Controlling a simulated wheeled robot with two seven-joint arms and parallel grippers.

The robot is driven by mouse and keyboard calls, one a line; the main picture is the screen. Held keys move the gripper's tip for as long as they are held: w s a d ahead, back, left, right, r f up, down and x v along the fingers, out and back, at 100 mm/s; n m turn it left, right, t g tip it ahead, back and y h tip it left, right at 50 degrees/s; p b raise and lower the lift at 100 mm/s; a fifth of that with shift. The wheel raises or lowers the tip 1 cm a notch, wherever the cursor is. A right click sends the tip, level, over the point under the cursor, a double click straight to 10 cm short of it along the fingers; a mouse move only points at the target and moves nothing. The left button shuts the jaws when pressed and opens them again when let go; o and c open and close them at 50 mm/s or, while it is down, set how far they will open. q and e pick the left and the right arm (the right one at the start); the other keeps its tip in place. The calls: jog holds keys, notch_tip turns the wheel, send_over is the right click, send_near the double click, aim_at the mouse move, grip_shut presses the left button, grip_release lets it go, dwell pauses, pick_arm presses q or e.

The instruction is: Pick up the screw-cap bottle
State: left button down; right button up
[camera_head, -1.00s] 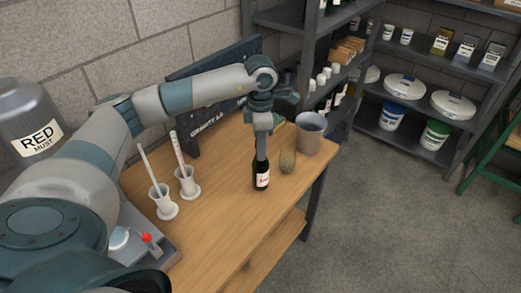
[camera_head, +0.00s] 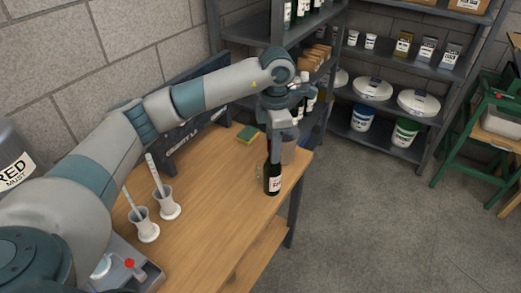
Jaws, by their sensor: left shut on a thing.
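The dark screw-cap bottle (camera_head: 274,172) with a white label is upright near the right end of the wooden table (camera_head: 205,215). My left gripper (camera_head: 277,150) comes down from above and is shut on the bottle's upper part, hiding its neck and cap. I cannot tell whether the bottle's base touches the table or hangs just above it. My right gripper is not in view.
Two white cylinders with sticks (camera_head: 143,228) (camera_head: 167,206) stand at left. The table's middle is clear.

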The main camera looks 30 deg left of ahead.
pick_arm(q)
jog(key=shift+w+d+r, duration=0.1)
jog(key=shift+d+r, duration=0.15)
jog(key=shift+d, duration=0.05)
dwell(0.7)
jog(key=m, duration=0.1)
jog(key=s+f+m, duration=0.1)
jog(key=shift+s+d+m+b, duration=0.2)
jog(key=shift+d+m+b, duration=0.1)
jog(key=shift+b, duration=0.05)
jog(key=s+d+f+m+b, duration=0.1)
jog(key=s+f+m+b, duration=0.1)
jog(key=s+m, duration=0.5)
jog(key=s+d+f+m+b, duration=0.2)
jog(key=s+m, duration=0.5)
jog(key=m, duration=0.9)
jog(key=shift+d+f+b, duration=0.25)
jog(key=shift+f+b, duration=0.25)
jog(key=shift+f, duration=0.45)
jog(key=shift+s, duration=0.1)
